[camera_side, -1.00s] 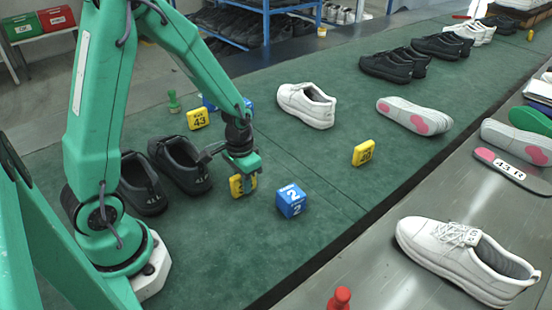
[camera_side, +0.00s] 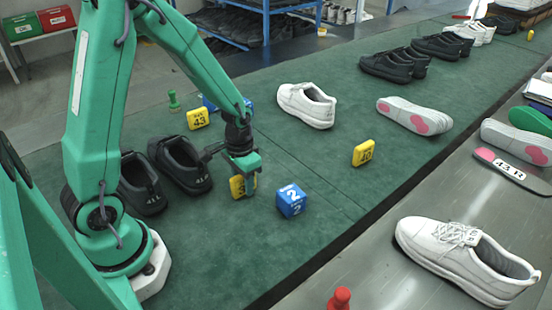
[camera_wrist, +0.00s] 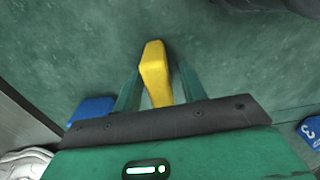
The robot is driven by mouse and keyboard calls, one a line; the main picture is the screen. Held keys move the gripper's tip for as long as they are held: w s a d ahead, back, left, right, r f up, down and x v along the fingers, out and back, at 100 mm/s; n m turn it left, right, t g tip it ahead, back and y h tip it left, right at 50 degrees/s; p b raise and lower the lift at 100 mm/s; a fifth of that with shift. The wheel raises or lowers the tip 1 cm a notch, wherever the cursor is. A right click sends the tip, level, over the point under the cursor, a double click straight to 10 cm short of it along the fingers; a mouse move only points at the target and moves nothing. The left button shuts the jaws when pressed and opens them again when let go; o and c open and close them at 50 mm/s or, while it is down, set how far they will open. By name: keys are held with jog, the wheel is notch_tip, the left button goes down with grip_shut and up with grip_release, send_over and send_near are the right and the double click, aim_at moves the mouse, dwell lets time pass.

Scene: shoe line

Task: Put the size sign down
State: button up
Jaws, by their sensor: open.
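A yellow size sign (camera_side: 237,187) stands upright on the green mat beside the dark shoes in the side view. My gripper (camera_side: 246,190) is low over it, with a finger covering part of its face. In the wrist view the sign (camera_wrist: 155,72) stands between the two green fingers of my gripper (camera_wrist: 158,80). The fingers are open, with green mat showing in gaps on both sides of the sign. The number on the sign is mostly hidden.
A blue numbered cube (camera_side: 291,201) stands close right of my gripper. Two dark shoes (camera_side: 182,165) are close on the left. Other yellow signs stand behind (camera_side: 198,119) and to the right (camera_side: 363,153). A white shoe (camera_side: 307,105) lies farther back. Mat in front is clear.

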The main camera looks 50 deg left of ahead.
jog(key=shift+r, duration=5.9)
jog(key=shift+r, duration=0.1)
jog(key=s+d+r+t, duration=0.4)
jog(key=s+r+t, duration=0.1)
jog(key=s+r, duration=0.5)
jog(key=shift+s+r+t, duration=0.3)
jog(key=shift+r, duration=0.35)
jog(key=shift+o, duration=0.4)
jog(key=shift+w+r, duration=0.1)
